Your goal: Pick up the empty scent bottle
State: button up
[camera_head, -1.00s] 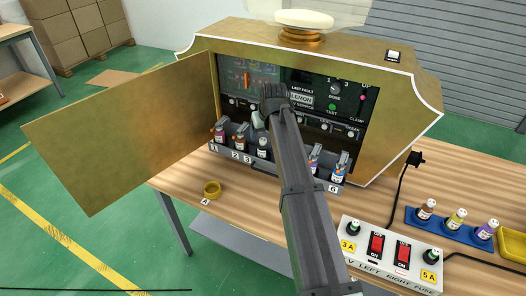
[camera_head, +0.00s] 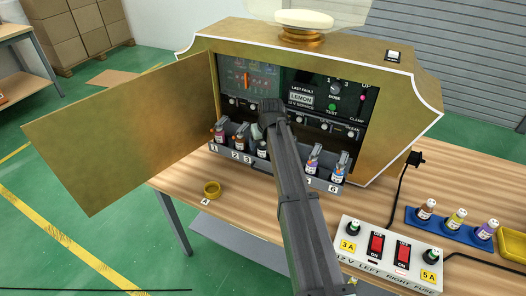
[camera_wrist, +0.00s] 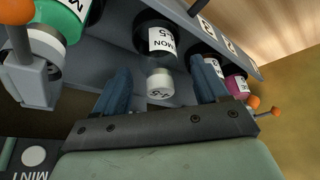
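The scent bottle labelled "...MON 5" (camera_wrist: 156,42) has a dark body and a white cap (camera_wrist: 159,83). It sits in the grey rack (camera_wrist: 112,52), upside down in the wrist picture. My gripper (camera_wrist: 160,72) is open, its two blue fingers on either side of the cap, with gaps visible. In the head view my gripper (camera_head: 269,112) is over the middle of the rack, and my arm hides some slots. Bottles show at slots 1 (camera_head: 220,135), 3 (camera_head: 262,148) and 6 (camera_head: 340,170). I cannot tell the fill level.
A green bottle (camera_wrist: 65,15) and a pink one (camera_wrist: 238,84) are nearby in the rack. The panel reads "LAST FAULT LEMON" (camera_head: 301,99). The gold door (camera_head: 125,130) stands open at left. A blue tray (camera_head: 449,232) holds three bottles beside the switch box (camera_head: 360,229).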

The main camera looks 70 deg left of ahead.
jog(key=c, duration=1.2)
jog(key=shift+o, duration=0.2)
